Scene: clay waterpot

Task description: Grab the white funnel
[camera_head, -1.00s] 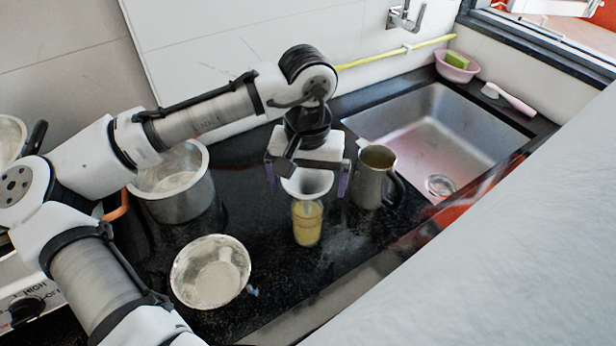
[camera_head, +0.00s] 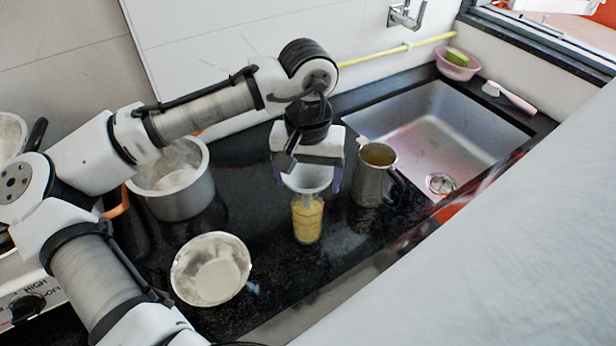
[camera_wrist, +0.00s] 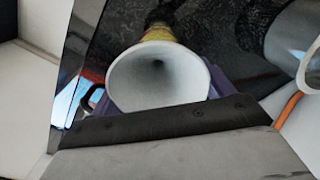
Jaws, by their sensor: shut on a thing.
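The white funnel (camera_head: 308,179) sits upright at the mouth of a glass (camera_head: 307,220) with yellow contents on the black counter. In the wrist view the funnel's wide white mouth (camera_wrist: 158,78) faces the camera, with purple finger parts at both sides of it. My gripper (camera_head: 309,182) points down over the glass and is shut on the funnel, a finger on each side of the rim. The funnel's spout is partly hidden; I cannot tell how deep it sits in the glass.
A metal jug (camera_head: 375,178) stands close right of the gripper. A shiny bowl (camera_head: 210,270) lies at the front left, with a large pot (camera_head: 180,185) behind it. The sink (camera_head: 440,135) is at the right. A pink dish (camera_head: 458,66) and brush (camera_head: 510,97) are beyond it.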

